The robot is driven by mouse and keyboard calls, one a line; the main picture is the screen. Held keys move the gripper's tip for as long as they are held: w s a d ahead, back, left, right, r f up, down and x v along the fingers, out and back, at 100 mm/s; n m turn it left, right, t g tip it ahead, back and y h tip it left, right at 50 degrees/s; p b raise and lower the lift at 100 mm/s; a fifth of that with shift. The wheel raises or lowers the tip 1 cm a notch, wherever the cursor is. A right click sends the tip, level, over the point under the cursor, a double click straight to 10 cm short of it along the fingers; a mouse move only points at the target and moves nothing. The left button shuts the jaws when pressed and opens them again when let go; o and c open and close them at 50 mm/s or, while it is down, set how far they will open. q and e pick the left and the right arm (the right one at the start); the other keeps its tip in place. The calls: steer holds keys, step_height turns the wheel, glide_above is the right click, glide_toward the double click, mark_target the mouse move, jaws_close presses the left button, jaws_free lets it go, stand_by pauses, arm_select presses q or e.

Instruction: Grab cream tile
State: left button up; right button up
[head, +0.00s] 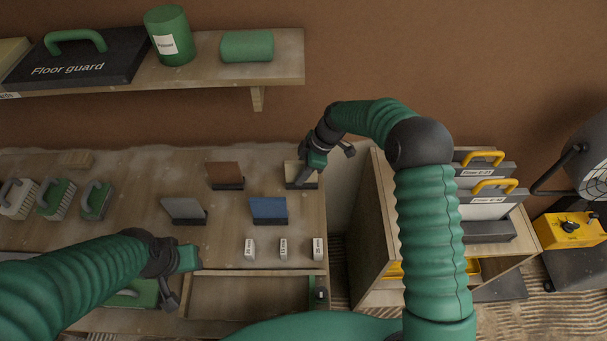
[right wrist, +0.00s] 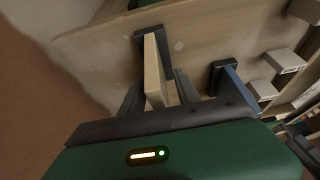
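The cream tile (head: 292,169) stands in a dark holder (head: 302,186) at the right end of the workbench. In the right wrist view the cream tile (right wrist: 154,72) rises edge-on between the two fingers of my right gripper (right wrist: 158,95). The fingers are apart, one on each side of the tile, with a gap visible on the right side. In the head view my right gripper (head: 316,158) is over the tile and partly covers it. My left gripper (head: 185,272) is over the bench's front left; its finger opening is unclear.
Brown (head: 224,173), grey (head: 184,208) and blue (head: 268,208) tiles stand in holders nearby. Small labelled blocks (head: 283,248) line the bench front. Brushes (head: 56,198) sit at left. A shelf (head: 285,65) hangs above; a wooden cabinet (head: 368,215) stands at right.

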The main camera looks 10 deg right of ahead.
steer(key=shift+w+a+f, duration=0.2)
steer(key=shift+a+f, duration=0.45)
steer(key=shift+a, duration=0.05)
steer(key=shift+s+r, duration=0.1)
steer(key=c, duration=0.4)
steer(key=shift+d, duration=0.3)
jaws_close()
steer(key=shift+a, duration=0.15)
